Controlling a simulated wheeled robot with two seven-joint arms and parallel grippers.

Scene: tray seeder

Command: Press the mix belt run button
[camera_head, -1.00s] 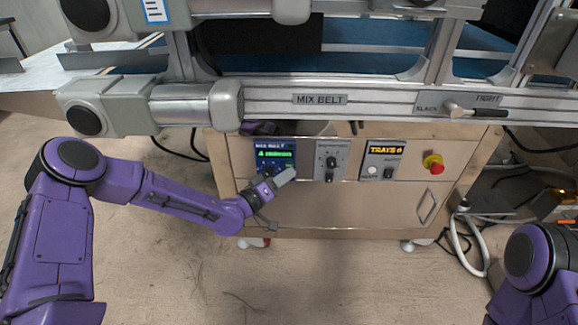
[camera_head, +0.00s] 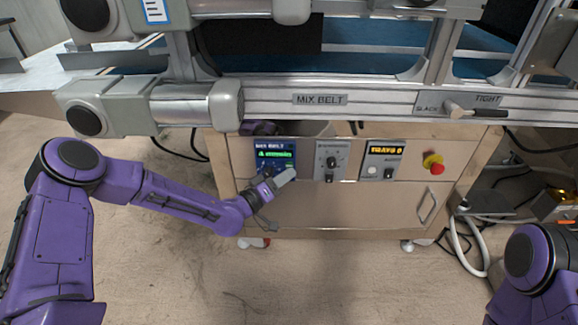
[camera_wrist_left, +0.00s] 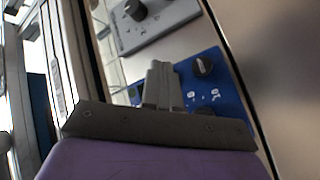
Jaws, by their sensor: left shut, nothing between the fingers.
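The mix belt panel (camera_head: 275,152) is a blue plate with a lit screen of green text, on the front of the cabinet under the machine. My left gripper (camera_head: 284,178) is shut and empty at the lower edge of this panel, covering part of it. In the left wrist view its closed fingers (camera_wrist_left: 162,84) lie in front of the blue panel (camera_wrist_left: 222,80), which carries a black knob (camera_wrist_left: 203,67) and white markings. I cannot tell whether the fingertips touch the panel. I cannot make out the run button; it may be behind the fingers. My right gripper is out of view.
A grey knob panel (camera_head: 331,160) and the trays panel (camera_head: 383,160) sit to the right, then a red and yellow stop button (camera_head: 435,165). The machine's metal rail (camera_head: 380,103) runs above the panels. The floor (camera_head: 340,285) below the cabinet is mostly clear.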

